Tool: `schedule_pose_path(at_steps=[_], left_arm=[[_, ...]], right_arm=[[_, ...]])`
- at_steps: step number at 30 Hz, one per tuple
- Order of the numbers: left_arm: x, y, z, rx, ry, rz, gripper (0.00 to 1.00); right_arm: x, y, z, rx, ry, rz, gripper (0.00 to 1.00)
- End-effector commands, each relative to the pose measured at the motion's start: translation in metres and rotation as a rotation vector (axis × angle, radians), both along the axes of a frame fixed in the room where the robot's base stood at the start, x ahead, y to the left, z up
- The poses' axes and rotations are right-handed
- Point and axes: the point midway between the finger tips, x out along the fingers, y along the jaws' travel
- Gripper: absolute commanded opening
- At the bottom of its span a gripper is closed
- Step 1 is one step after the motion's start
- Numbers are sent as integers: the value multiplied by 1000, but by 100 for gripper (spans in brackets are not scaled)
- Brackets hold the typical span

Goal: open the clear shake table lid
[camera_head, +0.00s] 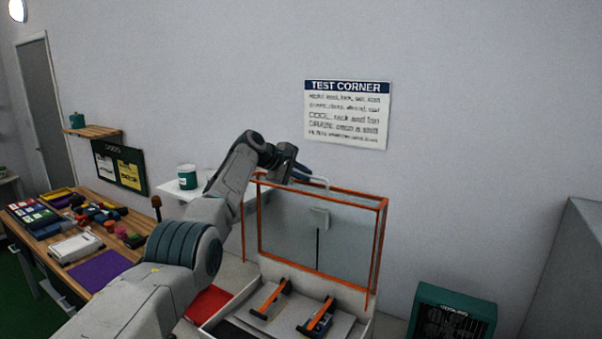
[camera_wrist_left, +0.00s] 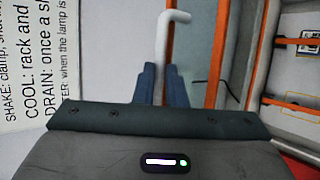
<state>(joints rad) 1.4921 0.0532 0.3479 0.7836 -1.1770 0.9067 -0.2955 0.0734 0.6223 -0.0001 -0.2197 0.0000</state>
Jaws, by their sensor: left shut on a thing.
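The clear lid (camera_head: 345,236) has an orange frame and stands up, roughly upright, at the back of the shake table (camera_head: 258,325). My left gripper (camera_head: 303,175) is at the lid's top edge. It is shut on the pale bent lid handle (camera_head: 322,182). The left wrist view shows the handle (camera_wrist_left: 162,45) between the two blue-grey fingers (camera_wrist_left: 160,88), its bent end sticking out beyond them. Orange frame bars (camera_wrist_left: 216,55) show to the right there. My right gripper is not in view.
Two orange-and-black clamps (camera_head: 270,300) sit on the light table bed. A dark teal unit (camera_head: 452,314) stands at right. The sign (camera_head: 346,114) hangs on the wall behind. A cluttered wooden bench (camera_head: 145,222) is at left, and a shelf (camera_head: 182,190) holds a jar (camera_head: 186,176).

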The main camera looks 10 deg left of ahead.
Motion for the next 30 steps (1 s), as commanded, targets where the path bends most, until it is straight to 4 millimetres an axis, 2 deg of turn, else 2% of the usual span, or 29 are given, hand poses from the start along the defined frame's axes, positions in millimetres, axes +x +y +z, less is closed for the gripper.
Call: schedule_pose_path(at_steps=[1,6,13,14,17,30], left_arm=[[2,1,13,-4,-16,6,0],[2,0,14,-3,-16,8,0],[2,0,16,-4,-20,7,0],[2,0,16,-5,-19,7,13],[2,0,15,-3,-18,6,32],[1,0,8,0,-7,4,32]], right_arm=[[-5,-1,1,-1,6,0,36],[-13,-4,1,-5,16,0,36],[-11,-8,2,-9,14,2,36],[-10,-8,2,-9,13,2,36],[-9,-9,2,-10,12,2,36],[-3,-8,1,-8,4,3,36]])
